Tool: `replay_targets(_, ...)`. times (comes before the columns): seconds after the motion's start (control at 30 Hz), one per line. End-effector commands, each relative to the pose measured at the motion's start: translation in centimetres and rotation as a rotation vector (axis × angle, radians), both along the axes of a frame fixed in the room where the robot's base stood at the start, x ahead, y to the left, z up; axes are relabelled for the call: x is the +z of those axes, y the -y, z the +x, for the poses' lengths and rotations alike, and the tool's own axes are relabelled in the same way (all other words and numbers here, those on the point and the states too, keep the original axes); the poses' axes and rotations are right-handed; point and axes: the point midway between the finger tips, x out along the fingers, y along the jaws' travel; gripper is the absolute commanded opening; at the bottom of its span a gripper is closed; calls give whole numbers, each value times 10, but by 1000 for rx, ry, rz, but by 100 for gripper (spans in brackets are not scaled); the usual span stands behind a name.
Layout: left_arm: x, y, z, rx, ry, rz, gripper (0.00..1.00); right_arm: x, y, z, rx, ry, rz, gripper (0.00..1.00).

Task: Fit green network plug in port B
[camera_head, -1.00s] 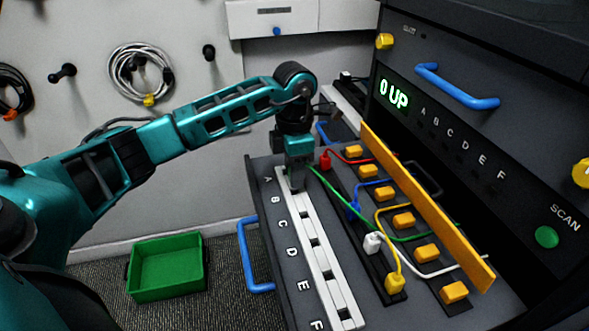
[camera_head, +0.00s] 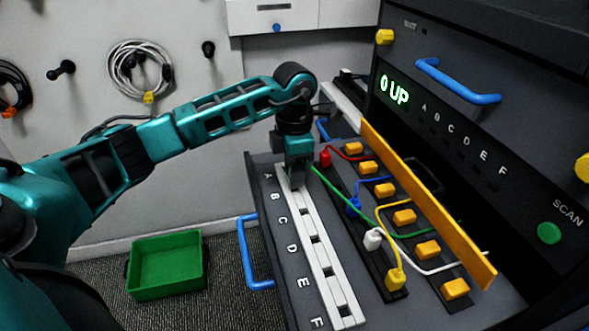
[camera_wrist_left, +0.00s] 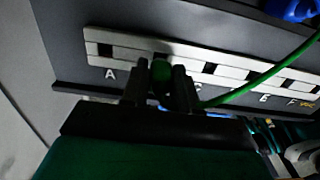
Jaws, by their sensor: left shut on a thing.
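My left gripper (camera_head: 298,185) points down over the far end of the white port strip (camera_head: 335,290), by labels A and B. In the left wrist view the gripper (camera_wrist_left: 162,88) is shut on the green plug (camera_wrist_left: 161,70), which is between its fingers at the strip (camera_wrist_left: 125,44). The plug is right of label A, at the second slot; label B is hidden behind the gripper. I cannot tell whether the plug is seated. Its green cable (camera_head: 340,200) runs right, under the orange bar; it also shows in the wrist view (camera_wrist_left: 255,78). My right gripper is out of view.
Red (camera_head: 325,157), blue (camera_head: 353,206), white (camera_head: 373,239) and yellow (camera_head: 395,279) plugs stand in a row right of the strip. An orange bar (camera_head: 430,205) rises behind yellow blocks. The display (camera_head: 394,91) reads "0 UP". A green bin (camera_head: 167,265) is on the floor.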

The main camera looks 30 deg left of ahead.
Motion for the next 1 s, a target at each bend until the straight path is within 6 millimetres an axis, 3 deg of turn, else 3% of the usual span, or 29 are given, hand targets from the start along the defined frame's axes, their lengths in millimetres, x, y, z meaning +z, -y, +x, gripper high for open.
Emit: replay_targets(1.0, -10, 0, 0, 0, 0, 0, 0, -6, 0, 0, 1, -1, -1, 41)
